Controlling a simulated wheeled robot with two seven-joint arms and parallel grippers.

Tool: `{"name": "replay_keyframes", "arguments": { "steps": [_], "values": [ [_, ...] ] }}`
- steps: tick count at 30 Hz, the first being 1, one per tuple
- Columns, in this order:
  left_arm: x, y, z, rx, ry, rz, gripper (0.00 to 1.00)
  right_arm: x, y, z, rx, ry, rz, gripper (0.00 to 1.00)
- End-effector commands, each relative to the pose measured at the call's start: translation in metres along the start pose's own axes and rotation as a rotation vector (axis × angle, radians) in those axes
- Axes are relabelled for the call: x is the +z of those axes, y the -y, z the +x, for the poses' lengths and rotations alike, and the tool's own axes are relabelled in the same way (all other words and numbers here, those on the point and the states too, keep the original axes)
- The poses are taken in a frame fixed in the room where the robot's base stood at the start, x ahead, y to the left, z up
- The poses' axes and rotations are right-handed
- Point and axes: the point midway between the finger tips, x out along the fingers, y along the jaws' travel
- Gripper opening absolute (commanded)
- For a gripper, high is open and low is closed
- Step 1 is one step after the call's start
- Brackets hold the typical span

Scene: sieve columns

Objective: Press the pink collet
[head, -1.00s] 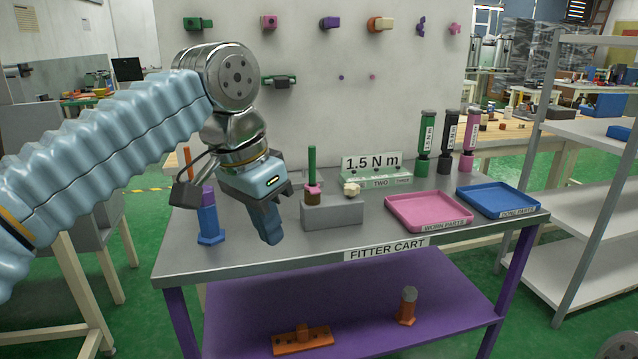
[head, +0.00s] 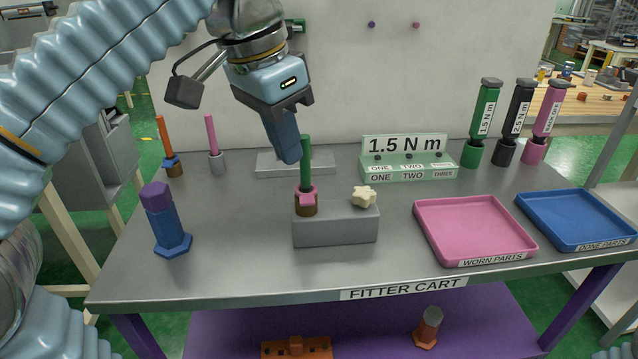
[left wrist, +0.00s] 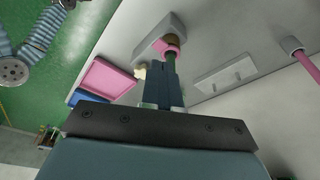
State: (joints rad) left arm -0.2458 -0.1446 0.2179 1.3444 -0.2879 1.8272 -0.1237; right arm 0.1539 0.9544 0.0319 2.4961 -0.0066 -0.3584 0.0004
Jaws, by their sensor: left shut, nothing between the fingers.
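The pink collet (head: 306,194) sits around the base of an upright green rod (head: 306,160), on a brown part (head: 305,209) at the left end of a grey block (head: 335,231). In the left wrist view the collet (left wrist: 172,50) shows just beyond my fingertips. My left gripper (head: 292,158) is shut and empty. It points down, beside the green rod and above the collet. I cannot tell in the head view whether a fingertip touches the rod. My right gripper is not in view.
A cream star knob (head: 364,196) is on the block's right end. A blue part with a purple top (head: 163,220) stands at left. Pink (head: 470,257) and blue (head: 580,246) trays lie at right. Behind are a 1.5 N m stand (head: 405,170) and a pink rod (head: 211,135).

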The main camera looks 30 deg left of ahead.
Motion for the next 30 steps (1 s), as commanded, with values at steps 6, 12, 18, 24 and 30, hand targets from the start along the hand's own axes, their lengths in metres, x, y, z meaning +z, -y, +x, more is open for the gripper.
{"name": "replay_keyframes", "arguments": {
  "steps": [6, 12, 18, 24, 30],
  "values": [
    [0.0, 0.0, 0.0, 0.0, 0.0, 0.0, 0.0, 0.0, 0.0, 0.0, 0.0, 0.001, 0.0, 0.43],
    [0.0, 0.0, 0.01, 0.0, 0.003, 0.0, 0.0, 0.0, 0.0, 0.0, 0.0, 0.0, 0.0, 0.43],
    [0.001, 0.0, 0.035, 0.0, 0.002, 0.0, 0.0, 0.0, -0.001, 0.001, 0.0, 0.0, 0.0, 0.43],
    [0.001, 0.0, 0.063, 0.0, 0.001, 0.0, 0.0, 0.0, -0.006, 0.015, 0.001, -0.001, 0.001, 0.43],
    [0.0, 0.0, 0.07, 0.0, -0.001, -0.001, 0.0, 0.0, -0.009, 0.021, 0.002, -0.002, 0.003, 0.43]
  ]
}}
